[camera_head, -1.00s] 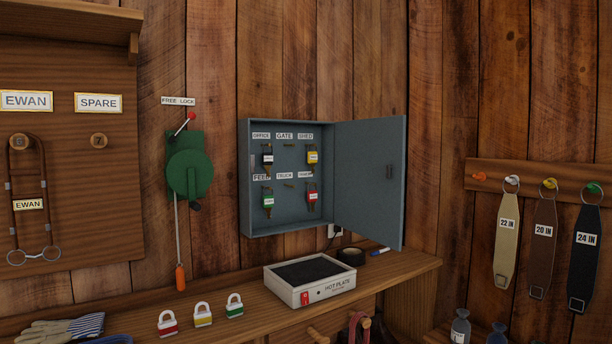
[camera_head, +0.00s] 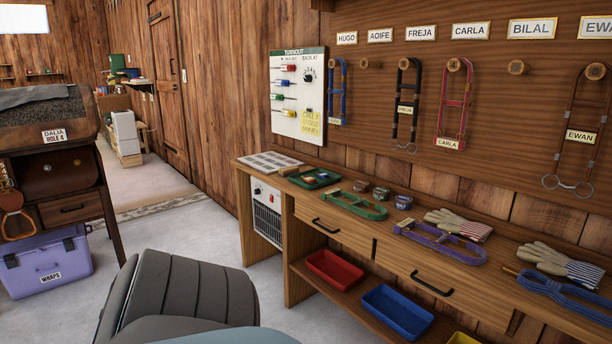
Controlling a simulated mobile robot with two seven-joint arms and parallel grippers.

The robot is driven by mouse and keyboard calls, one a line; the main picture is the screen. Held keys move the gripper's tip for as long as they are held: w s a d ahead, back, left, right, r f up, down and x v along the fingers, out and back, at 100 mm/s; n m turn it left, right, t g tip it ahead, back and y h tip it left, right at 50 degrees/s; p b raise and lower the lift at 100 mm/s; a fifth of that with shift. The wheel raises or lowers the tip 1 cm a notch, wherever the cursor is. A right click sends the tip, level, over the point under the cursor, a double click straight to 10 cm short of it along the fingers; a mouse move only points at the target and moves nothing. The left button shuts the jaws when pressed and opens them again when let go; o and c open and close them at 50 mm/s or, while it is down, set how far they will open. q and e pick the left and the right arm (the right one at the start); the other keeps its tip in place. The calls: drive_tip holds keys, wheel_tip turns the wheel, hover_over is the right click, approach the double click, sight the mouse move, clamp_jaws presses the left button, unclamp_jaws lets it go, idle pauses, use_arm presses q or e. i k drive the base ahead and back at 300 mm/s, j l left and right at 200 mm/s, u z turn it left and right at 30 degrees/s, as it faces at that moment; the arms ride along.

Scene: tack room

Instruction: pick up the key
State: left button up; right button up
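I cannot make out any key in the head view. A small dark green tray (camera_head: 335,180) on the workbench (camera_head: 262,217) holds a few small items, too small to tell. The grey key cabinet with tagged keys from the earlier frame is out of view. Neither of my grippers shows.
Halters (camera_head: 455,105) hang on a pegboard above the bench; gloves (camera_head: 460,222) and folded halters lie on it. Red (camera_head: 335,270) and blue (camera_head: 397,311) trays sit on the lower shelf. A purple box (camera_head: 45,270) stands left.

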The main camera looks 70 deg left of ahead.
sight(324, 176)
drive_tip(key=u, duration=2.2)
